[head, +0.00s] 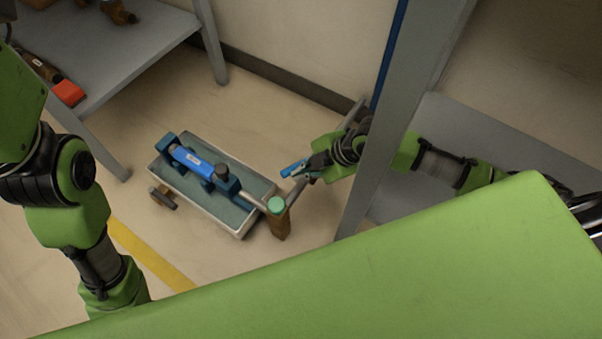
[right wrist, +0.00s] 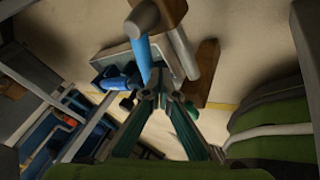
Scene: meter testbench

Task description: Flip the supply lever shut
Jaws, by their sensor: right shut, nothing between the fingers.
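The supply lever (head: 292,169) is a blue handle beside the grey pipe, right of the tray in the head view. In the right wrist view the blue lever (right wrist: 143,58) points toward the fingertips from a brown and grey fitting. My right gripper (head: 309,168) is shut and empty, close to the lever's right side. In the right wrist view its fingertips (right wrist: 155,98) are near the lever's near end; I cannot tell whether they touch. My left arm shows at the left of the head view, but its gripper is out of view.
A blue meter (head: 192,160) sits on a grey-green tray (head: 241,233). A brown post (head: 281,224) with a green cap stands at the tray's right end. A grey upright (head: 385,130) stands close to my right forearm. A grey table (head: 130,50) is at upper left.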

